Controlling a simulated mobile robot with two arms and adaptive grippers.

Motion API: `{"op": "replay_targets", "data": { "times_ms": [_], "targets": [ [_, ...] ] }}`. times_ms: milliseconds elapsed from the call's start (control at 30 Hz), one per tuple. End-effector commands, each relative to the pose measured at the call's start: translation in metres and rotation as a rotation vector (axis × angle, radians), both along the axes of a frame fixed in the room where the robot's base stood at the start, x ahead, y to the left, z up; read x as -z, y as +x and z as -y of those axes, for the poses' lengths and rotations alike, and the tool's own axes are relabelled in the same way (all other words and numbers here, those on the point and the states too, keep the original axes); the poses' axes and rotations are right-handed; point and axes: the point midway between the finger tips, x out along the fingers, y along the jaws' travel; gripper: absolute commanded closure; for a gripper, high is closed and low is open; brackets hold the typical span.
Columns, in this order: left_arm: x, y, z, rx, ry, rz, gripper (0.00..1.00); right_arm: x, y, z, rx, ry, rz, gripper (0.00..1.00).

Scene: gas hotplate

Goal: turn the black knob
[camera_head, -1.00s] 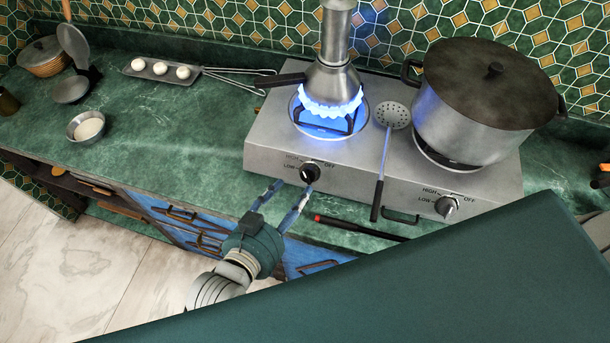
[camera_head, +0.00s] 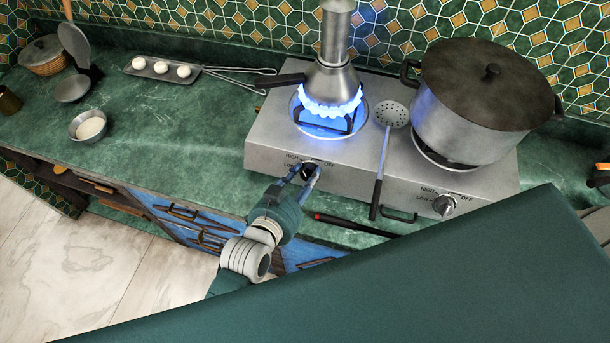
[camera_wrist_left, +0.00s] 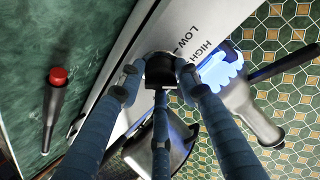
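The black knob (camera_head: 309,171) is on the front of the stove, below the lit left burner, with HIGH, LOW and OFF printed around it. In the left wrist view the knob (camera_wrist_left: 160,69) is in the middle, among the fingertips. My left gripper (camera_head: 305,173) reaches up to it from below, its blue fingers on both sides of the knob. In the left wrist view the fingers of my left gripper (camera_wrist_left: 159,76) converge and seem to touch the knob's sides. The fingers partly hide the knob in the head view. My right gripper is not in view.
A blue flame burns under a metal pot (camera_head: 332,80). A second knob (camera_head: 444,205) and a large lidded pot (camera_head: 475,105) are to the right. A skimmer (camera_head: 384,160) lies on the stove. A red-tipped dark tool (camera_head: 350,224) lies in front.

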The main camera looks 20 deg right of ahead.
Motion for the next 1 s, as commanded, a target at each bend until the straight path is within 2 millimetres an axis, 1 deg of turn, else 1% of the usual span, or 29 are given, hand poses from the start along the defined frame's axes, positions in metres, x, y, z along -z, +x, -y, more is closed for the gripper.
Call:
{"op": "replay_targets", "data": {
  "times_ms": [33, 67, 200, 400, 667, 700, 767, 800, 1000],
  "targets": [
    [-0.003, 0.001, 0.0, -0.001, -0.003, 0.005, 0.87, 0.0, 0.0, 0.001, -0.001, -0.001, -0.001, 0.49],
    [-0.003, 0.001, 0.0, 0.0, -0.004, 0.006, 0.93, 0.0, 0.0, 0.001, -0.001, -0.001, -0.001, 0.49],
    [-0.005, 0.001, 0.001, -0.013, -0.021, -0.005, 0.93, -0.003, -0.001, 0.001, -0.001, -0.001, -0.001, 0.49],
    [-0.006, 0.002, 0.001, -0.101, -0.145, -0.085, 0.94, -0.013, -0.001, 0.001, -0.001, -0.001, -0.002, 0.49],
    [-0.007, 0.003, 0.001, -0.109, -0.159, -0.086, 0.94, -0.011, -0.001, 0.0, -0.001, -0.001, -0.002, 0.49],
    [-0.008, 0.003, 0.001, -0.109, -0.16, -0.086, 0.64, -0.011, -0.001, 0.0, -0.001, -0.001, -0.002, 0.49],
    [-0.008, 0.003, 0.001, -0.108, -0.159, -0.085, 0.52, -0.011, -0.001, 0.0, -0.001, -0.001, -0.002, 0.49],
    [-0.007, 0.003, 0.001, -0.108, -0.158, -0.086, 0.5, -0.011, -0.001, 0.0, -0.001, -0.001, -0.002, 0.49],
    [-0.004, 0.002, 0.001, -0.108, -0.154, -0.091, 0.5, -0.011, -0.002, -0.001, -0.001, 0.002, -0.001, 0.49]
  ]
}}
